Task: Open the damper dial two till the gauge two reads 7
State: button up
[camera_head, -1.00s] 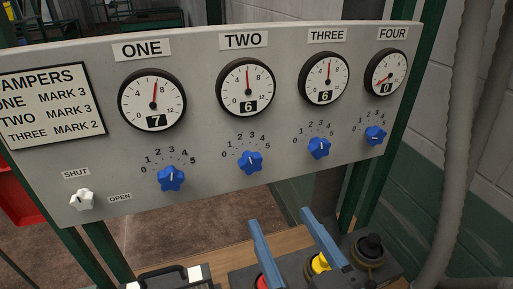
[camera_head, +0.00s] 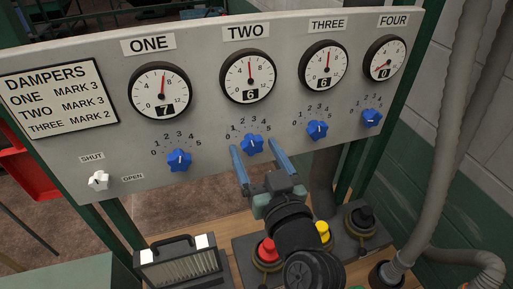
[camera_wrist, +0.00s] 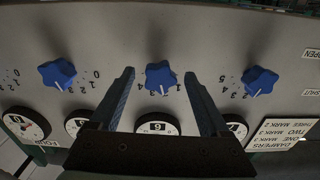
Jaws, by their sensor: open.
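The blue star-shaped damper dial two (camera_head: 252,144) is on the grey panel under the plate TWO. Its white pointer is near the middle of its 0 to 5 scale. Gauge two (camera_head: 248,76) above it shows 6 in its window. My gripper (camera_head: 257,152) has its two blue fingers apart, one on each side of dial two. In the wrist view, dial two (camera_wrist: 162,78) sits between the open fingertips (camera_wrist: 160,76), with gaps on both sides. The wrist view is upside down; gauge two (camera_wrist: 157,126) shows partly there.
Dial one (camera_head: 179,161) and dial three (camera_head: 317,130) flank dial two with free panel between. A DAMPERS sign (camera_head: 58,98) and white shut/open switch (camera_head: 98,181) are at left. Below are a meter box (camera_head: 180,263), red button (camera_head: 267,250) and yellow button (camera_head: 323,231).

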grip_shut()
dwell(0.4)
jog(key=shift+r+m+p, duration=0.1)
jog(key=shift+m+p, duration=0.2)
jog(key=shift+m, duration=2.5)
grip_release()
